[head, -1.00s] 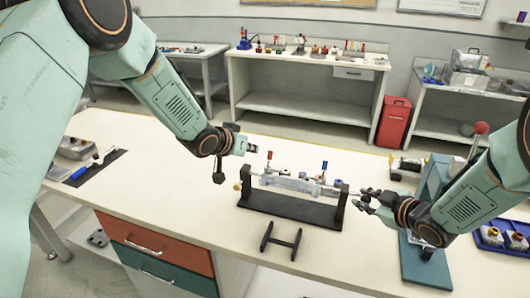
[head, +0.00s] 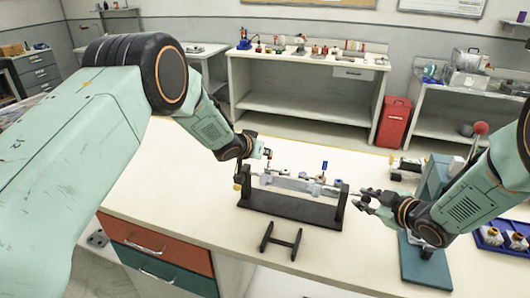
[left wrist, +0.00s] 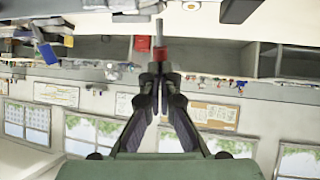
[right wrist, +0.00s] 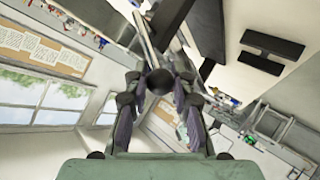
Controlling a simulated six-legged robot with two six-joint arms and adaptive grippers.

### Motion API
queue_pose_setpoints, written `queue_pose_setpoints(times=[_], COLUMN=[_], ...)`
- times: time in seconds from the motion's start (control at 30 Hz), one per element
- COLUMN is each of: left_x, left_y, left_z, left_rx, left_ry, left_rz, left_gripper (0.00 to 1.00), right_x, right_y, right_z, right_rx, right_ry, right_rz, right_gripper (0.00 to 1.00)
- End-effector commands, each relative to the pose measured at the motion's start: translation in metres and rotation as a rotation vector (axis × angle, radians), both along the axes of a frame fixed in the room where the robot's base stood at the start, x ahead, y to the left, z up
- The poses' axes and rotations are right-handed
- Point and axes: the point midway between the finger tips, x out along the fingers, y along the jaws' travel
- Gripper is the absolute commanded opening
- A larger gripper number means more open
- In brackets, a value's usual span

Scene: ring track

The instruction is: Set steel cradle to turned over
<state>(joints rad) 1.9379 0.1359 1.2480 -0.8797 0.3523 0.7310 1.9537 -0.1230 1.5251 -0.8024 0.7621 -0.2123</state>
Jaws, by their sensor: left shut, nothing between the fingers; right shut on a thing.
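The steel cradle (head: 293,184) is a grey bar with fittings, held between the two uprights of a black stand (head: 290,206) on the bench. A blue-capped lever (head: 324,166) and a red-capped lever (head: 267,153) stand up from it. My left gripper (head: 262,153) is shut and empty beside the red cap. In the left wrist view, the red cap (left wrist: 142,44) shows just beyond the fingertips (left wrist: 160,72); contact is unclear. My right gripper (head: 366,200) is at the cradle's right end, shut on a dark round knob (right wrist: 160,81) in the right wrist view.
A small black H-shaped rest (head: 281,240) lies in front of the stand. A teal press-like fixture (head: 425,262) stands at right, partly behind my right arm, near a blue tray (head: 500,240) of parts. The bench left of the stand is clear.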

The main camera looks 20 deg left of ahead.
Motion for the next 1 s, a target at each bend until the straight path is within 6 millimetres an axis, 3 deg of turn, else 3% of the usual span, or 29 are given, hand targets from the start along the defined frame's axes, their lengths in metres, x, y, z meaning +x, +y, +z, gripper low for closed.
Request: queue_pose_setpoints(times=[0.7,0.73,1.0], left_x=[0.012,0.012,0.012], left_y=[-0.003,-0.003,-0.003], left_z=[-0.006,-0.006,-0.005], left_rx=[0.0,-0.001,-0.001], left_ry=[-0.003,-0.003,-0.003], left_rz=[-0.001,-0.002,-0.003], left_gripper=[0.0,0.0,0.0], right_x=[-0.005,-0.005,-0.004], right_y=[0.001,0.001,0.001], right_z=[-0.006,-0.006,-0.006], right_rx=[-0.005,-0.005,-0.005], right_ry=[0.012,0.012,0.011], right_rz=[0.006,0.007,0.004], right_gripper=[0.0,0.26,0.48])
